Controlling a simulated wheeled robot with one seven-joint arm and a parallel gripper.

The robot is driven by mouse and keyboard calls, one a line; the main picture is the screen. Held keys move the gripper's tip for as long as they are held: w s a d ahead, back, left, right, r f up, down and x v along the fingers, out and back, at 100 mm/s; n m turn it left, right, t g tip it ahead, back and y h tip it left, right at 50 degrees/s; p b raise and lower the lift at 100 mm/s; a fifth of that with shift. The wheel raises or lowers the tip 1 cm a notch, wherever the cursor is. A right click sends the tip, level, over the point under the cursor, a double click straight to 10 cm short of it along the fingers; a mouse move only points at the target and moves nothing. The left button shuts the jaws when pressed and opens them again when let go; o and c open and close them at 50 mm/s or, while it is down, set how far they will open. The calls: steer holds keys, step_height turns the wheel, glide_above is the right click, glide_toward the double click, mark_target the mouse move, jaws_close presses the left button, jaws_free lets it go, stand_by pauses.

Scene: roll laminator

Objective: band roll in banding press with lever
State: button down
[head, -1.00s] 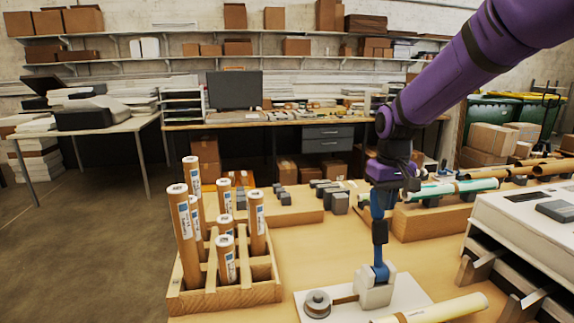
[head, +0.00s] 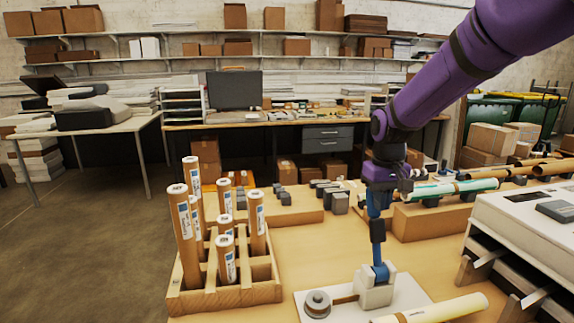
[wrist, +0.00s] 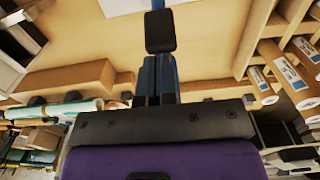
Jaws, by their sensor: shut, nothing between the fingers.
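The banding press (head: 374,291) is a pale grey block on a white base plate, at bottom centre of the head view. A grey spool (head: 317,303) sits left of it, with a brown strip between them. The blue lever (head: 379,270) stands nearly upright, with a black grip (head: 377,231) at its upper end; the grip also shows in the wrist view (wrist: 160,32). My gripper (head: 375,213) is shut and empty, its blue fingers pointing down at the grip. I cannot tell whether they touch. A cream roll (head: 440,309) lies right of the press, partly out of frame.
A wooden rack (head: 225,296) with several upright labelled rolls stands at left. A wooden block (head: 430,222) with a teal-wrapped roll (head: 450,189) lies behind right. The white laminator (head: 530,220) stands at right. Table between rack and press is clear.

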steer(key=shift+w+a, duration=0.15)
steer(key=shift+w, duration=0.7)
steer(key=shift+w+a, duration=0.15)
steer(key=shift+w, duration=0.7)
steer(key=shift+f, duration=0.15)
steer(key=shift+f, duration=0.6)
steer(key=shift+s, duration=0.2)
steer(key=shift+s+d, duration=0.2)
steer(key=shift+s, duration=0.65)
steer(key=shift+r, duration=0.15)
